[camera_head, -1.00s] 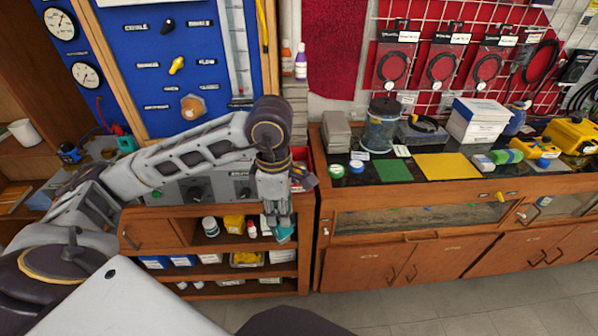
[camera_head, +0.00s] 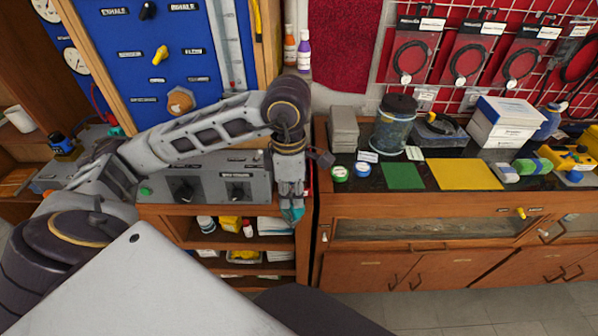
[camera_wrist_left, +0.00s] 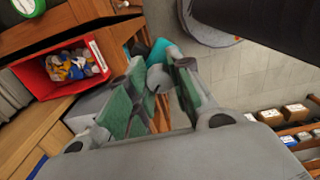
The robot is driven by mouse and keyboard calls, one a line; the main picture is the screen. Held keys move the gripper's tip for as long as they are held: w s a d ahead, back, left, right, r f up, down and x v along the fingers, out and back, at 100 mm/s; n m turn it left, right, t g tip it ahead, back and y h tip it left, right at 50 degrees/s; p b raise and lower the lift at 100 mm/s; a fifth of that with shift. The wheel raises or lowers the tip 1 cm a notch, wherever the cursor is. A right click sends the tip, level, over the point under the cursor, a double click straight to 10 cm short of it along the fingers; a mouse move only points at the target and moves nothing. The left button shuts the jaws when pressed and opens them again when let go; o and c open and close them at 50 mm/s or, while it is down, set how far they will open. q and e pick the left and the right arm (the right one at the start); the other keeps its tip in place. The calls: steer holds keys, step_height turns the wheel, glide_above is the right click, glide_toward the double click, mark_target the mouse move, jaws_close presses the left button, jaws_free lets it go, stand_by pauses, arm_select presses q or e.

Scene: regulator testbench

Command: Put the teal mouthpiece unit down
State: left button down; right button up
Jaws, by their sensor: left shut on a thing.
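The teal mouthpiece unit (camera_head: 292,215) hangs below my left gripper (camera_head: 291,192), in front of the right end of the open shelf cabinet and left of the workbench. My left gripper points down and is shut on it. In the left wrist view the unit shows as a teal end (camera_wrist_left: 159,50) with a grey round part, between the green-padded fingers (camera_wrist_left: 153,98). Part of the unit is hidden by the fingers. My right gripper is in neither view.
The workbench (camera_head: 340,209) holds a green mat (camera_head: 403,176), a yellow mat (camera_head: 464,174), a glass jar (camera_head: 394,128) and small round tins (camera_head: 340,174). A red bin (camera_wrist_left: 45,84) of small parts shows in the wrist view. Low shelves (camera_head: 270,242) hold bottles and boxes.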

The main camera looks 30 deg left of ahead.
arm_select(q)
steer(key=w+a+f+p, duration=0.1)
steer(key=w+a+p, duration=0.1)
steer(key=w+a, duration=0.3)
steer(key=w+a+f+p, duration=0.2)
steer(key=w+a, duration=0.3)
steer(key=w, duration=0.6)
steer(key=shift+w, duration=0.35)
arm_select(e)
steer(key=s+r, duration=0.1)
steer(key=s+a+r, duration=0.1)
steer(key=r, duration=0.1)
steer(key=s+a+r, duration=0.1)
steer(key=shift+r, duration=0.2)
arm_select(q)
steer(key=shift+a+f, duration=0.1)
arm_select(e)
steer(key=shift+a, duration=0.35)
